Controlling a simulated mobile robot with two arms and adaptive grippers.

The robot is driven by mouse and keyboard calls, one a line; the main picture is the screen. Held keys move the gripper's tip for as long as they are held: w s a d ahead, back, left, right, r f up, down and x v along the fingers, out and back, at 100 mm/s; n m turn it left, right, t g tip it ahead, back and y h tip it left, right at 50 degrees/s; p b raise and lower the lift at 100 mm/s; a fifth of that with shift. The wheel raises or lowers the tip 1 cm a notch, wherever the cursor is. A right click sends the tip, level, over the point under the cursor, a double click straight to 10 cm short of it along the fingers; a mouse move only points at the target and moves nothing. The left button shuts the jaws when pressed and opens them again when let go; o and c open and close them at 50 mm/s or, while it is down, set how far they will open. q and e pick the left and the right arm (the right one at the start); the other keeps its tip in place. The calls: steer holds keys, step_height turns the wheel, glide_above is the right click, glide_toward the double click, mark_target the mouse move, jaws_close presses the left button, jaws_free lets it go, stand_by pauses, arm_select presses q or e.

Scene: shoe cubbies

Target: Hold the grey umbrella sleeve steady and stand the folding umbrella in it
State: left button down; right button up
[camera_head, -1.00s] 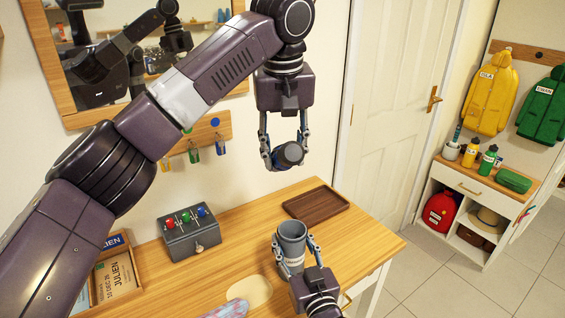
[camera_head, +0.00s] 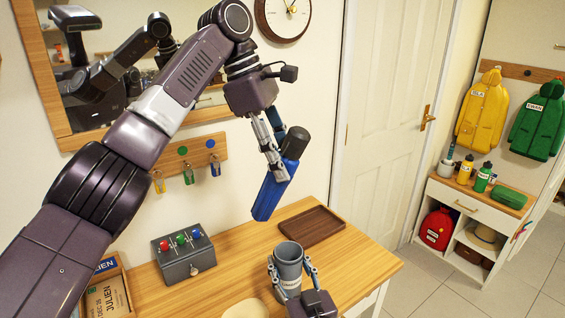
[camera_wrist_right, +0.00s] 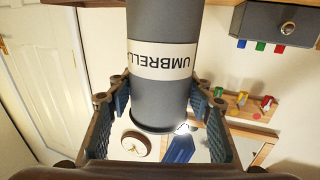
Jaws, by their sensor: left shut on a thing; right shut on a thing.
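The folding umbrella (camera_head: 272,190) is blue with a dark handle at its upper end. My left gripper (camera_head: 279,160) is shut on it below the handle and holds it tilted in the air, its lower end down and to the left. The grey umbrella sleeve (camera_head: 289,256) is an upright open cup near the table's front right. My right gripper (camera_head: 291,272) is shut around it. In the right wrist view the sleeve (camera_wrist_right: 163,95) shows upside down between the fingers with its UMBRELLA label, and the blue umbrella (camera_wrist_right: 180,149) shows beyond its rim, apart from it.
A brown tray (camera_head: 312,226) lies behind the sleeve on the wooden table (camera_head: 228,262). A grey box with coloured knobs (camera_head: 184,257) stands to the left. A tan pad (camera_head: 246,309) is at the front edge. A key rack (camera_head: 188,163) and mirror are on the wall.

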arm_select(q)
steer(key=n+t+h, duration=0.1)
steer(key=n, duration=0.1)
steer(key=n+t+h, duration=0.1)
steer(key=n, duration=0.1)
steer(key=shift+s+d+r+n, duration=0.15)
steer(key=shift+r+n, duration=0.15)
steer(key=shift+r, duration=0.1)
steer(key=n+t, duration=0.2)
steer(key=n, duration=0.1)
steer(key=shift+s+d+r+t+h, duration=0.15)
steer(key=shift+d+r+t+h, duration=0.05)
steer(key=shift+t+h, duration=0.1)
steer(key=shift+s+n+t, duration=0.15)
steer(key=shift+n+t, duration=0.65)
steer(key=shift+n, duration=0.3)
step_height(320, 180, down, 17)
stand_by(0.4)
steer(key=c, duration=1.2)
jaws_free()
steer(key=shift+v, duration=6)
